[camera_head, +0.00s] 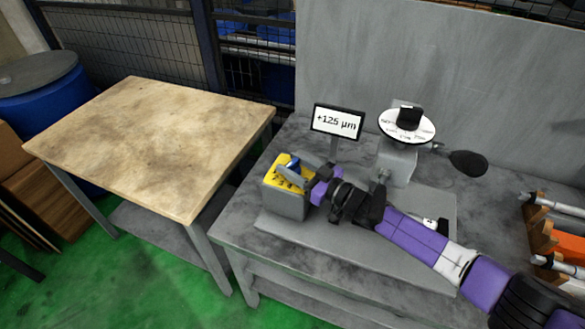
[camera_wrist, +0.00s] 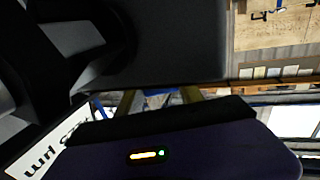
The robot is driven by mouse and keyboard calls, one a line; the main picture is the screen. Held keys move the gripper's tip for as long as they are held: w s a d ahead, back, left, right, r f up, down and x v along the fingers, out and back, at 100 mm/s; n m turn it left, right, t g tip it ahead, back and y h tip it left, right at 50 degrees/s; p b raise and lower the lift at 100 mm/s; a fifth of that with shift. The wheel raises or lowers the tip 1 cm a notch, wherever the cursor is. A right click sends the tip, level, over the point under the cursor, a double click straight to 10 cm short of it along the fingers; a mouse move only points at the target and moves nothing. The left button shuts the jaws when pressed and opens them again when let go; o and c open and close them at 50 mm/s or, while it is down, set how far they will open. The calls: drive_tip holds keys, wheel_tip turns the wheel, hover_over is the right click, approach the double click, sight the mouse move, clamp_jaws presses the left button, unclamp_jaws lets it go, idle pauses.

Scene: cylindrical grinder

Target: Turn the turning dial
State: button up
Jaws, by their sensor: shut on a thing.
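A grey box with a yellow face (camera_head: 286,181) stands at the left end of the grey machine. A small blue dial (camera_head: 293,161) shows on it, partly covered by my gripper (camera_head: 291,172). My gripper reaches in from the right and is shut on this dial. In the wrist view, a bit of blue (camera_wrist: 160,91) shows between yellowish parts; the gripper's body hides most of the contact. A display (camera_head: 338,121) behind the gripper reads +125 µm. I cannot tell the dial's angle.
A round white scale (camera_head: 388,126) with a black knob (camera_head: 409,115) stands behind my arm, with a dark oval handle (camera_head: 467,163) to its right. A wooden-topped table (camera_head: 150,140) is at left. A rack with orange parts (camera_head: 560,245) is at right.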

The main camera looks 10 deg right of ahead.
idle(0.5)
drive_tip(key=o, duration=1.4)
drive_tip(key=shift+v, duration=3.9)
drive_tip(key=shift+d, duration=0.1)
